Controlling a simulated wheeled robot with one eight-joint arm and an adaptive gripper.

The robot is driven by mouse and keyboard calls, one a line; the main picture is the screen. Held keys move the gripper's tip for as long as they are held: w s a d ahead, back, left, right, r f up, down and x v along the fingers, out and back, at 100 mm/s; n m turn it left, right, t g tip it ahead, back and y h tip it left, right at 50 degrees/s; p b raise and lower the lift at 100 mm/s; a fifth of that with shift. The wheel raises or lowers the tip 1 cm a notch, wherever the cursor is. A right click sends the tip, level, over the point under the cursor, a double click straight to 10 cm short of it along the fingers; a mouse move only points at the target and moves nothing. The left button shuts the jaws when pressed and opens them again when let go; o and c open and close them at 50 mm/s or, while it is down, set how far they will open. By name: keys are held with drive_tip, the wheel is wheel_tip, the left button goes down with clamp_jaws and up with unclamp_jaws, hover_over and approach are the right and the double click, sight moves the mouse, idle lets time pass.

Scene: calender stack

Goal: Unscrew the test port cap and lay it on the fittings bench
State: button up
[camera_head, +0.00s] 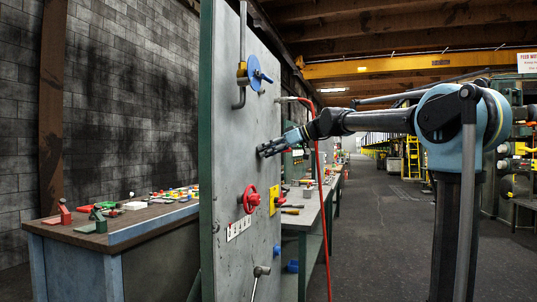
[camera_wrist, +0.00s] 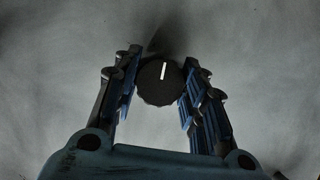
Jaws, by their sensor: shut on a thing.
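The test port cap, a round black ridged cap (camera_wrist: 160,84) with a white line on its face, sits between my fingers in the wrist view. My gripper (camera_wrist: 160,76) is shut on it, one blue-padded finger on each side. In the head view my gripper (camera_head: 264,151) is at the face of the grey upright panel (camera_head: 230,130), and the cap is hidden there by the fingers. I cannot tell whether the cap is still seated on the panel. A narrow bench (camera_head: 313,212) with small parts stands beyond the panel; I cannot tell if it is the fittings bench.
The panel carries a blue valve handle (camera_head: 258,76), a red handwheel (camera_head: 251,200), a yellow plate (camera_head: 274,199) and a lower lever (camera_head: 260,272). A red hose (camera_head: 318,170) hangs right of it. Another cluttered bench (camera_head: 130,232) stands at left. The right floor is open.

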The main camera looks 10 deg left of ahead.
drive_tip(key=shift+w+n+t, duration=0.15)
drive_tip(key=shift+n+t, duration=0.25)
drive_tip(key=shift+n, duration=0.2)
drive_tip(key=shift+n+t, duration=0.5)
drive_tip(key=shift+n, duration=0.2)
drive_tip(key=shift+n+t, duration=0.3)
drive_tip(key=shift+d, duration=1.2)
drive_tip(key=shift+s+d, duration=0.2)
drive_tip(key=shift+d, duration=1)
drive_tip(key=shift+s+d, duration=0.15)
drive_tip(key=shift+d, duration=1.05)
